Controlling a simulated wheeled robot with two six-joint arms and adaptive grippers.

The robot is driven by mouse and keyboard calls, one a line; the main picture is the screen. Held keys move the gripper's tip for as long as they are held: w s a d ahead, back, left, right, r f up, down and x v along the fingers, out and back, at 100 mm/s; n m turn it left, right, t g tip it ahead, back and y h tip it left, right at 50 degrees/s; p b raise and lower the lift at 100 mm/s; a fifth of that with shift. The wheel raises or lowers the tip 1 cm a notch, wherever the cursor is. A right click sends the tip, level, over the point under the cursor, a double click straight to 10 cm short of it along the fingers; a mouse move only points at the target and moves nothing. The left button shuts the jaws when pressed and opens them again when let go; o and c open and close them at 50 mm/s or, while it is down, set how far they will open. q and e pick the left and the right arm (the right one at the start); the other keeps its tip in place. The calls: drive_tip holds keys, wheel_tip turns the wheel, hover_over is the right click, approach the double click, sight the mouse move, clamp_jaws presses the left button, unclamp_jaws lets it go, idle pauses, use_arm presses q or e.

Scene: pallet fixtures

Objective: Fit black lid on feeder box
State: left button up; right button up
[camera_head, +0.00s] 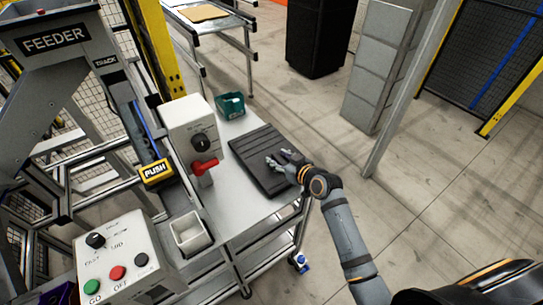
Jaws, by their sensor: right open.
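A flat black ribbed panel, which looks like the black lid (252,148), lies on the grey cart top in the middle of the view. My right gripper (277,160) is over the panel's right part, with its fingers spread open. I cannot tell whether the fingers touch the panel. The grey feeder box (88,38) with the FEEDER label stands at the upper left; its top is partly cut off by the frame edge. My left gripper is not in view.
A white switch box (186,117) with a red handle stands left of the panel. A teal bin (231,105) sits behind it and a whitish open bin (189,238) in front. A button console (126,255) is at the lower left.

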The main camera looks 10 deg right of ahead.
drive_tip(key=shift+w+a+f, duration=0.1)
drive_tip(key=shift+w+a, duration=0.05)
drive_tip(key=shift+w, duration=0.1)
drive_tip(key=shift+s, duration=0.15)
drive_tip(key=shift+c, duration=1.2)
clamp_jaws()
drive_tip(key=shift+r, duration=0.2)
